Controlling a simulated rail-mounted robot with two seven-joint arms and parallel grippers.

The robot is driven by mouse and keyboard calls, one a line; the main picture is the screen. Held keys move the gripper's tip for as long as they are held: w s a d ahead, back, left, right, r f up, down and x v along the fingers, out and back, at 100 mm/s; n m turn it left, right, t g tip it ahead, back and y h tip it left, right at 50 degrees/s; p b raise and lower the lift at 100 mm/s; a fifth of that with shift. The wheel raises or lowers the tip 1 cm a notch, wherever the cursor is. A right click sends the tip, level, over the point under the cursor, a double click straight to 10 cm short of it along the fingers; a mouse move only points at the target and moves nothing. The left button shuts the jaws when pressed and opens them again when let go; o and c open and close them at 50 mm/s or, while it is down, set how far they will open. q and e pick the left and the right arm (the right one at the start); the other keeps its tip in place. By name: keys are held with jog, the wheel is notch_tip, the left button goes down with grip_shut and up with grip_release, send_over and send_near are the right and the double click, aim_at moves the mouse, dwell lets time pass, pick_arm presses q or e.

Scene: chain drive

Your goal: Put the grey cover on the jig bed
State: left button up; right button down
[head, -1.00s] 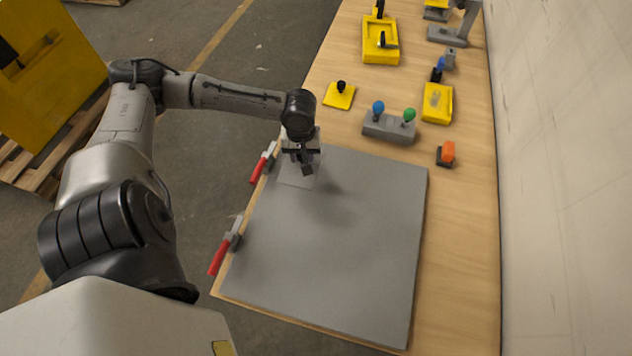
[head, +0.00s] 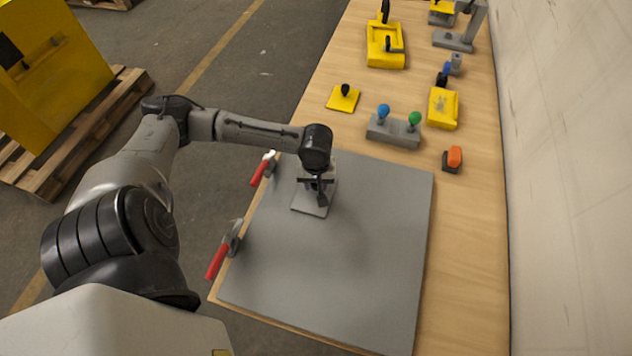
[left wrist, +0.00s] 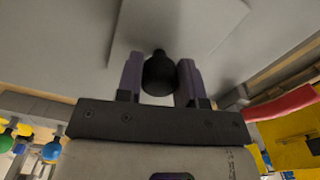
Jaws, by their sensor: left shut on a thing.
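The grey cover (head: 309,208) is a thin square plate with a black knob, above or on the far left part of a large grey plate (head: 345,270) that looks like the jig bed. My left gripper (head: 318,197) is shut on the knob. In the left wrist view the dark knob (left wrist: 159,76) sits between the two fingers (left wrist: 160,82), with the pale cover (left wrist: 190,25) beyond. I cannot tell whether the cover touches the bed. My right gripper is not in view.
Two red-handled clamps (head: 263,168) (head: 224,250) stand along the bed's left edge. Behind it are a yellow plate with a black knob (head: 342,98), a grey block with blue and green knobs (head: 393,132) and an orange-topped part (head: 453,158). A wall (head: 560,180) rises at right.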

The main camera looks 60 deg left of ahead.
pick_arm(q)
jog(key=shift+r, duration=0.1)
jog(key=o, duration=1)
